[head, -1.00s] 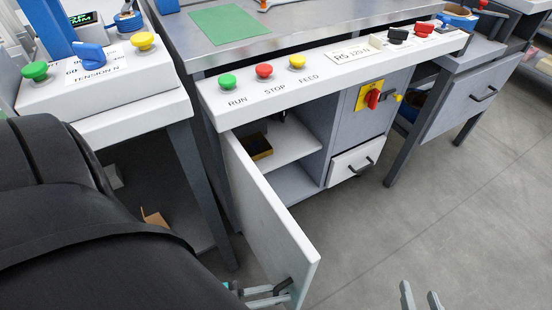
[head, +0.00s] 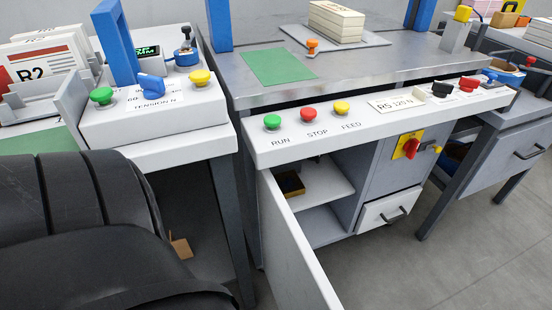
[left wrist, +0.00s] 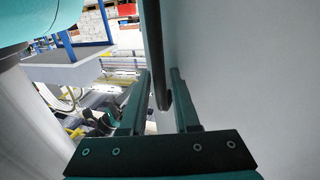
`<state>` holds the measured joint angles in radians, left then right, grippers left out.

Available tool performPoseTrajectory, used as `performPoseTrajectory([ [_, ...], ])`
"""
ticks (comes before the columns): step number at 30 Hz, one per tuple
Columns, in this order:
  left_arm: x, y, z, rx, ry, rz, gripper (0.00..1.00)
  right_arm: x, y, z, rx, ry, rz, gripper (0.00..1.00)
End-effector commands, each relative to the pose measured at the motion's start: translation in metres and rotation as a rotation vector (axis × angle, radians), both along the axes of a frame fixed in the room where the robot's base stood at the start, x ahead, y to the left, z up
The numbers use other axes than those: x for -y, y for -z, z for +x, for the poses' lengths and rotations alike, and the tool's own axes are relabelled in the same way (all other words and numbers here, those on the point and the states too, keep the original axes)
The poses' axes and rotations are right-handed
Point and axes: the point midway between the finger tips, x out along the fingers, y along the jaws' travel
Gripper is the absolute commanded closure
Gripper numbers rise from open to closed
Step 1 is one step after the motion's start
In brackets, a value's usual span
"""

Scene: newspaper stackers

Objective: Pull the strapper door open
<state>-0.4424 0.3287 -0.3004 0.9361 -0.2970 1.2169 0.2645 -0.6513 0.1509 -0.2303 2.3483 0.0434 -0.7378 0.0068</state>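The strapper door (head: 291,253) is a pale panel that stands swung out from the cabinet under the RUN/STOP/FEED panel. Its lower end is cut off by the frame's bottom edge in the head view. In the left wrist view the door's face (left wrist: 245,70) fills the right side, with its dark bar handle (left wrist: 155,50) along it. My left gripper (left wrist: 161,73) has its fingers apart, one on each side of the handle, with gaps showing. It is outside the head view. My right gripper is in neither current view.
The open cabinet shows a shelf (head: 325,195) with a small dark box (head: 290,184). A drawer (head: 385,212) and a red knob on a yellow plate (head: 410,146) are to its right. The tension station (head: 170,150) stands left. Grey floor (head: 440,270) is clear at right.

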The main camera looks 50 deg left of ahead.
Motion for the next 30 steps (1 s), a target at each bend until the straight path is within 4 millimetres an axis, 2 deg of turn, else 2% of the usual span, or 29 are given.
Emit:
performPoseTrajectory([
  [7,-0.002,0.0,-0.002,0.0,0.0,0.0,0.7,-0.001,0.0,-0.001,-0.002,-0.002,0.001,0.5],
  [11,-0.011,0.001,-0.013,-0.003,0.0,0.003,0.7,-0.001,0.001,-0.001,-0.005,-0.002,0.0,0.5],
  [17,-0.04,0.001,-0.047,-0.005,0.0,0.004,0.7,-0.001,0.002,-0.001,-0.002,-0.001,0.004,0.5],
  [22,-0.068,0.002,-0.08,-0.005,0.0,0.004,0.7,-0.012,0.002,0.001,0.071,-0.006,0.051,0.5],
  [30,-0.091,0.001,-0.108,-0.002,0.001,0.003,0.7,-0.025,-0.006,0.004,0.195,-0.014,0.119,0.5],
])
